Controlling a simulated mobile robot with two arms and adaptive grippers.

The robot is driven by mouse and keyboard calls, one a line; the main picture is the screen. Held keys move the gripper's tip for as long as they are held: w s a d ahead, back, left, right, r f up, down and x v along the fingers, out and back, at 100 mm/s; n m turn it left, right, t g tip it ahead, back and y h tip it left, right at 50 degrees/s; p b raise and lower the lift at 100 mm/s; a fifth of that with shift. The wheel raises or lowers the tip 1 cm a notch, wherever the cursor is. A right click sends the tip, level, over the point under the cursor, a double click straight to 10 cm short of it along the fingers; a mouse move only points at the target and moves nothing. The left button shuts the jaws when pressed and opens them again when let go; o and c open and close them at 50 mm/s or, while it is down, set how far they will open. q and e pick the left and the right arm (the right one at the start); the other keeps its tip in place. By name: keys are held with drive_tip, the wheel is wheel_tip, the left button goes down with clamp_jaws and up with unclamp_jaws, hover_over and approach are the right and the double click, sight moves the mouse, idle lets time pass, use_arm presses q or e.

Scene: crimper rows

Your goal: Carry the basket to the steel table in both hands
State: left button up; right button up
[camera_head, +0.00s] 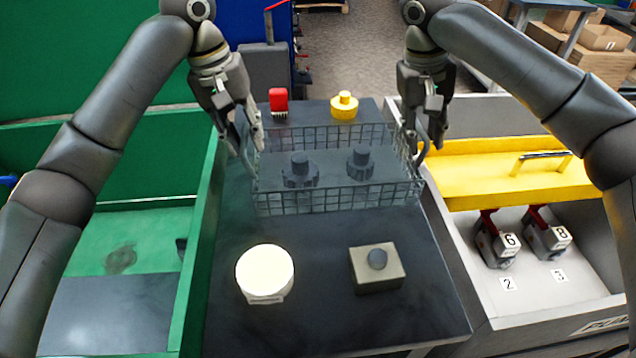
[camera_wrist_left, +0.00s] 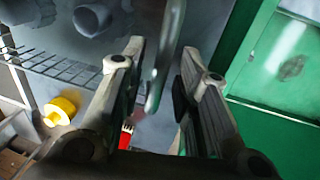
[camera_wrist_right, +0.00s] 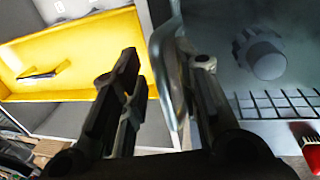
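The wire basket (camera_head: 338,199) stands on a dark grey tabletop (camera_head: 335,235) in the head view and holds two dark knobbed parts (camera_head: 300,170) (camera_head: 360,162). My left gripper (camera_head: 247,150) is at the basket's left end. In the left wrist view its fingers (camera_wrist_left: 160,65) are apart, with the grey basket handle (camera_wrist_left: 163,58) between them. My right gripper (camera_head: 424,145) is at the right end. In the right wrist view its fingers (camera_wrist_right: 165,70) are apart, with the other handle (camera_wrist_right: 164,65) between them, close to the right-hand finger. I cannot tell which surface is the steel table.
A red-topped item (camera_head: 278,101) and a yellow knob (camera_head: 344,106) stand behind the basket. A white round container (camera_head: 265,272) and a beige box with a grey knob (camera_head: 377,270) stand in front. A green bin (camera_head: 202,225) flanks the left; a grey tray with a yellow panel (camera_head: 510,175) flanks the right.

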drive_tip(key=shift+a, duration=0.1)
use_arm(q)
wheel_tip(320, 180, up, 12)
drive_tip(key=a, duration=0.2)
drive_tip(key=shift+f, duration=0.15)
use_arm(e)
wheel_tip(320, 180, up, 12)
drive_tip(key=a, duration=0.2)
drive_tip(key=shift+a, duration=0.15)
idle(0.6)
use_arm(q)
drive_tip(key=shift+s+a, duration=0.1)
drive_tip(key=shift+s, duration=0.05)
use_arm(e)
drive_tip(key=shift+s+f, duration=0.15)
drive_tip(key=shift+f, duration=0.05)
